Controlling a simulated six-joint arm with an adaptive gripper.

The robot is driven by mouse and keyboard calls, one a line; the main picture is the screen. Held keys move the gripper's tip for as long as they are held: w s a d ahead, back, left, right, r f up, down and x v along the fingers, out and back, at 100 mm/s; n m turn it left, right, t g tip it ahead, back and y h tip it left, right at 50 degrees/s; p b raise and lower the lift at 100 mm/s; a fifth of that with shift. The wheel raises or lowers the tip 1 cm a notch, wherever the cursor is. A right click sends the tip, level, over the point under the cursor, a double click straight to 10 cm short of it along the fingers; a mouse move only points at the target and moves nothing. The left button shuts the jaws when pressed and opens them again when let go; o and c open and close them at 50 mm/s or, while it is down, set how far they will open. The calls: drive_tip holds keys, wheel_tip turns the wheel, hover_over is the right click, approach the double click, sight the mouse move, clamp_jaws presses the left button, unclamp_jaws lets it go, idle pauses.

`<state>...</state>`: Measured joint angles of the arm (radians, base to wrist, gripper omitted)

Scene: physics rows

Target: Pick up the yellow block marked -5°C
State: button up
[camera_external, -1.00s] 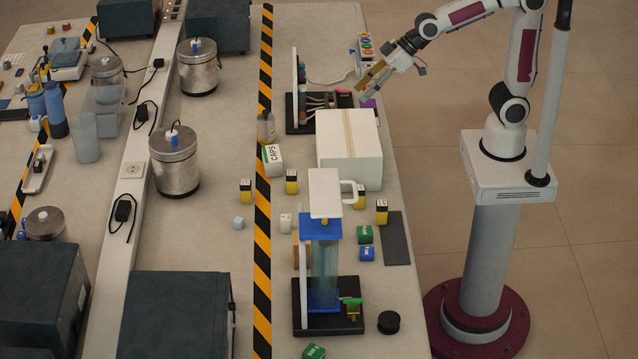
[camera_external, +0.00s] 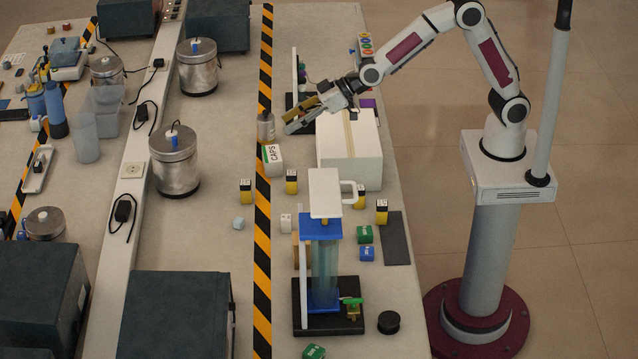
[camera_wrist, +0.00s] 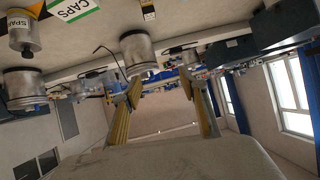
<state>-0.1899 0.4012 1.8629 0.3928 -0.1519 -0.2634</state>
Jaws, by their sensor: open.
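My gripper (camera_external: 291,117) is open and empty, above the bench near the far left corner of the white box, apart from the blocks. Its two yellow-padded fingers are spread in the wrist view (camera_wrist: 160,84). A dark block with a white label (camera_wrist: 148,10) shows at that view's top edge.
The white box (camera_external: 349,155) stands below and right of my gripper. A CAPS box (camera_external: 272,160) and a small bottle (camera_external: 266,127) are close by.

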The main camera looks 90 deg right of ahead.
drive_tip(key=t+h, duration=0.2)
hover_over(249, 182)
drive_tip(key=s, duration=0.4)
wheel_tip(249, 182, down, 12)
drive_tip(key=shift+m, duration=0.4)
drive_tip(key=shift+a+f, duration=0.1)
drive_tip(key=shift+f, duration=1.65)
drive_tip(key=shift+f, duration=1.8)
drive_tip(key=shift+x, duration=1.55)
drive_tip(key=shift+r, duration=0.1)
clamp_jaws()
